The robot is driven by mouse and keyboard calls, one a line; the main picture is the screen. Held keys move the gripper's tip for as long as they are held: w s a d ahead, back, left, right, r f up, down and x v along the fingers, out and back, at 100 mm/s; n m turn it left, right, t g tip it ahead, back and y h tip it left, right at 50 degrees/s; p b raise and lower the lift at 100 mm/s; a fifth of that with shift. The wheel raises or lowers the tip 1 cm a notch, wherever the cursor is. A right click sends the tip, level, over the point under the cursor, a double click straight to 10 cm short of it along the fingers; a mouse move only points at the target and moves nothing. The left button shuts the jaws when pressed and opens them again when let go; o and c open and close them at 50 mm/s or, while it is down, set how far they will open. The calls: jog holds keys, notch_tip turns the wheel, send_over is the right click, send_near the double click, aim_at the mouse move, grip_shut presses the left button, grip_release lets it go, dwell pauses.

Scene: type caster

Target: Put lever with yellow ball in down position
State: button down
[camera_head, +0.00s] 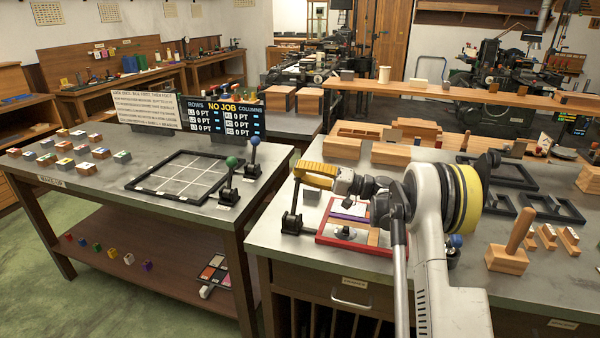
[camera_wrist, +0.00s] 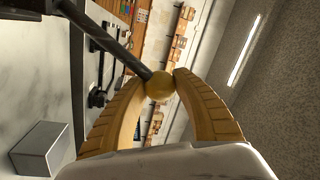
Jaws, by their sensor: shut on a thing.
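The lever with the yellow ball stands near the left front corner of the right bench, its black base (camera_head: 291,223) on the metal top. Its rod points up, nearly upright, to my gripper (camera_head: 300,172). The yellow ball (camera_wrist: 159,87) sits between my two yellow fingertips in the wrist view. My gripper is shut on the ball. The dark rod (camera_wrist: 112,45) runs from the ball to the upper left there. In the head view my fingers hide most or all of the ball.
A red-framed tray (camera_head: 352,245) lies just right of the lever, partly under my arm. A green-ball lever (camera_head: 230,170) and a blue-ball lever (camera_head: 252,155) stand on the left bench. A wooden mallet (camera_head: 510,255) stands at the right. A grey block (camera_wrist: 42,148) shows in the wrist view.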

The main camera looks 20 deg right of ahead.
jog(key=c, duration=0.9)
grip_release()
jog(key=shift+f, duration=0.15)
jog(key=shift+c, duration=0.2)
jog(key=v, duration=1.2)
jog(key=shift+a, duration=0.1)
